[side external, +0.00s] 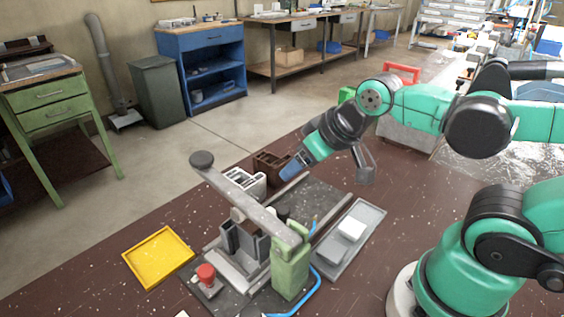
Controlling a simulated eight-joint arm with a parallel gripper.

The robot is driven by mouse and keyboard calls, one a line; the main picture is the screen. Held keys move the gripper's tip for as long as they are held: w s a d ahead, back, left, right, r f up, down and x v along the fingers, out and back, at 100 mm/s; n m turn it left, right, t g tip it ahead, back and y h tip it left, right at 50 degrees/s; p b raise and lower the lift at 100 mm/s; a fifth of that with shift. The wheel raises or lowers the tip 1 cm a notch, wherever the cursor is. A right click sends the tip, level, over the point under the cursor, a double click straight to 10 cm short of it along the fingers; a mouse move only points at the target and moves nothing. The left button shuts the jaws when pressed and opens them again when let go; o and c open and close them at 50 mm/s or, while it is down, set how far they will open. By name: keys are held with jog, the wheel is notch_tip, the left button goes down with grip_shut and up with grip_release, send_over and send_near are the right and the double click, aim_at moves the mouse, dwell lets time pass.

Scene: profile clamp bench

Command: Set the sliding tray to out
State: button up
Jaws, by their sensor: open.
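A shallow grey tray (330,262) lies on the brown bench, right of the clamp fixture, with a white block (351,229) on it. A yellow square tray (158,258) lies left of the fixture. I cannot tell for sure from this view which one slides, or its present setting. My gripper (331,178) is open and empty, above the back of the fixture and apart from both trays. One finger is at the left with a blue-grey tip, the other at the right.
The clamp fixture has a long grey lever (250,202) with a dark round knob, a green block (290,265) and a red button (206,275). A blue hose (301,308) curves at the front. A brown holder (268,166) stands behind. Bench is bare at far left.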

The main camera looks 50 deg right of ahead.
aim_at(284, 209)
dwell(0.4)
jog(key=w+f+m+g, duration=0.1)
jog(key=m+g, duration=0.1)
jog(key=a+f+m+g, duration=0.1)
jog(key=m+g, duration=0.1)
jog(key=m, duration=0.1)
jog(key=w+f+m+g, duration=0.1)
jog(key=m+g, duration=0.1)
jog(key=shift+w+a+f+m, duration=0.15)
jog(key=shift+w+f+m, duration=0.15)
jog(key=shift+m, duration=0.1)
jog(key=shift+w+a+f+m+g, duration=0.1)
jog(key=shift+f+m+g, duration=0.3)
jog(key=shift+m+g, duration=0.15)
jog(key=shift+f, duration=2.8)
grip_shut()
